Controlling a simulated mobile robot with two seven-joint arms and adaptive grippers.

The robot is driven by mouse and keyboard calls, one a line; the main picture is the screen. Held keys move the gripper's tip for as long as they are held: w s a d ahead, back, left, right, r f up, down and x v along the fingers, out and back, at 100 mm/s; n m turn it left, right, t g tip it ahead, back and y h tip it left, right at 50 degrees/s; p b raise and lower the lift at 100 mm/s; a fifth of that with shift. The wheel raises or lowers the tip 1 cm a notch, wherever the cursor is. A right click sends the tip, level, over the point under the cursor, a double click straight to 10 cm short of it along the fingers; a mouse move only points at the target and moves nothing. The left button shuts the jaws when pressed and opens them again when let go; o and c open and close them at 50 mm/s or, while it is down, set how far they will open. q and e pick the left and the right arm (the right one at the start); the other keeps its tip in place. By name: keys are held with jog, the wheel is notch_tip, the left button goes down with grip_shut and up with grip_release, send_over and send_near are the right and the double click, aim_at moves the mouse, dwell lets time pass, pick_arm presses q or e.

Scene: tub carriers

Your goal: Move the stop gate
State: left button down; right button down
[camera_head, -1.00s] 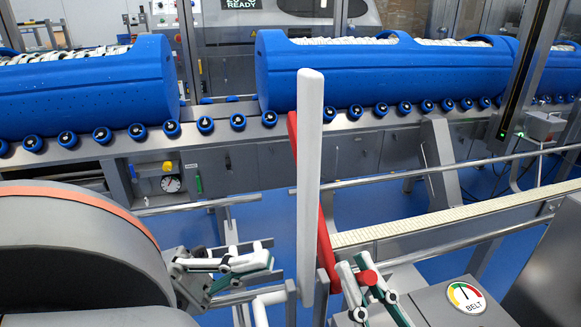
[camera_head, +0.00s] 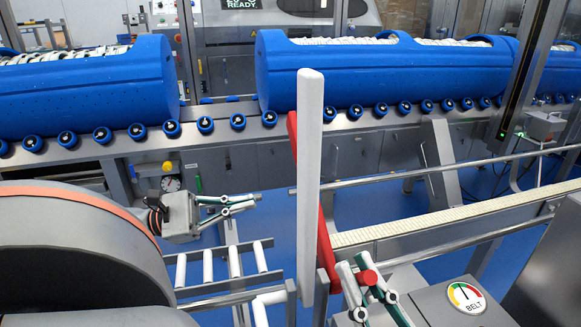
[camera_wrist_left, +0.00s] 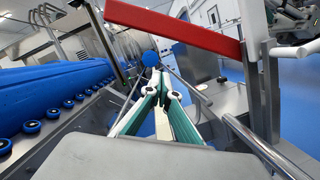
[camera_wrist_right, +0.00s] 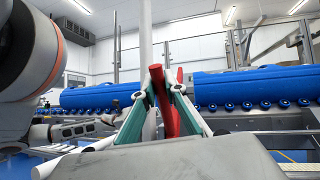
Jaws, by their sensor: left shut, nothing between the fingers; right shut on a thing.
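The stop gate shows as a red bar (camera_head: 327,240) that runs low to high behind a white upright post (camera_head: 311,180) in the head view. The post hides its middle. Its red arm also shows across the top of the left wrist view (camera_wrist_left: 175,27). My right gripper (camera_head: 364,276) is shut on a red handle (camera_wrist_right: 164,103), which stands up between its fingers. I cannot tell how the handle joins the bar. My left gripper (camera_head: 254,201) is shut and empty, left of the post and apart from the gate.
A short roller track (camera_head: 208,265) lies below my left gripper. Blue tubs (camera_head: 340,77) stand on the conveyor with blue rollers behind. A pale belt (camera_head: 430,226) and steel rails (camera_head: 390,177) run off to the right. A box with a BELT dial (camera_head: 466,296) stands at front right.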

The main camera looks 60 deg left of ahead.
pick_arm(q)
jog(key=w+d+r, duration=0.5)
jog(key=w+d, duration=0.1)
jog(key=w, duration=0.2)
jog(key=shift+r+m, duration=0.2)
jog(key=shift+m, duration=0.1)
dwell(0.3)
